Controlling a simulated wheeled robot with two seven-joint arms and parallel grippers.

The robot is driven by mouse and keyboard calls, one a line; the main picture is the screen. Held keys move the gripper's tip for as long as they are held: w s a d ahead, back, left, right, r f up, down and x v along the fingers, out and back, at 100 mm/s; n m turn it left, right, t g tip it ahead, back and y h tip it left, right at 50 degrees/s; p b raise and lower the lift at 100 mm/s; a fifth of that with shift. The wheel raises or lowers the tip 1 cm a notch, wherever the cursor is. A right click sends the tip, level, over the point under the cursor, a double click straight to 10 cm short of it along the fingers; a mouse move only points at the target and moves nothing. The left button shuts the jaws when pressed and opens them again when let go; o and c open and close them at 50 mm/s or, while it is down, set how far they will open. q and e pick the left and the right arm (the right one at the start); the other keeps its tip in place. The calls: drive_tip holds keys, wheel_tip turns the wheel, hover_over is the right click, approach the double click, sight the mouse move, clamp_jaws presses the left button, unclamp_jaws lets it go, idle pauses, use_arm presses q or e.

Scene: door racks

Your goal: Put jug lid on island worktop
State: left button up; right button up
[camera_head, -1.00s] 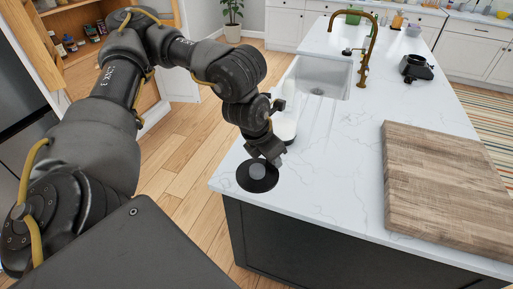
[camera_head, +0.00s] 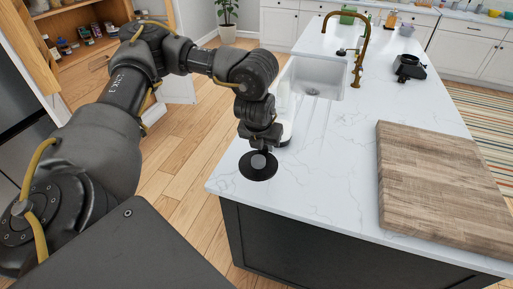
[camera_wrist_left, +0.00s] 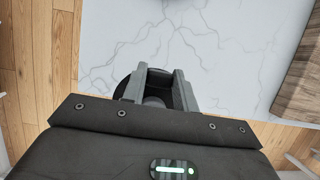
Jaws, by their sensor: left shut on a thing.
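The jug lid (camera_head: 258,167) is a black round disc with a grey knob, at the near left corner of the white marble island worktop (camera_head: 330,185). My left gripper (camera_head: 260,152) is above it, pointing down, shut on its knob. In the left wrist view the black lid (camera_wrist_left: 122,88) shows partly behind the gripper fingers (camera_wrist_left: 157,90), with the worktop (camera_wrist_left: 200,40) beyond. I cannot tell whether the lid touches the worktop or hangs just above it. My right gripper is not in view.
A thick wooden board (camera_head: 440,185) lies on the right of the worktop. A white sink (camera_head: 318,78) with a brass tap (camera_head: 362,50) and a black appliance (camera_head: 408,67) are farther back. A white object stands partly hidden behind my gripper. The middle of the worktop is clear.

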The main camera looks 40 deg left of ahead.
use_arm(q)
drive_tip(key=w+a+f, duration=0.1)
drive_tip(key=a+f, duration=0.1)
drive_tip(key=w+a+f+b, duration=0.1)
drive_tip(key=w+a+f, duration=0.1)
drive_tip(key=w+a+f+b, duration=0.1)
drive_tip(key=w+a+f, duration=0.1)
drive_tip(key=shift+f, duration=0.4)
drive_tip(key=shift+w+a+f, duration=0.1)
drive_tip(key=shift+w+a, duration=0.05)
wheel_tip(320, 180, down, 4)
drive_tip(key=shift+w+a+r+b, duration=0.1)
drive_tip(key=shift+r+b, duration=0.15)
drive_tip(key=shift+b, duration=0.5)
drive_tip(key=shift+w+a+f, duration=0.1)
drive_tip(key=o, duration=1)
drive_tip(key=shift+f, duration=0.1)
drive_tip(key=shift+c, duration=0.2)
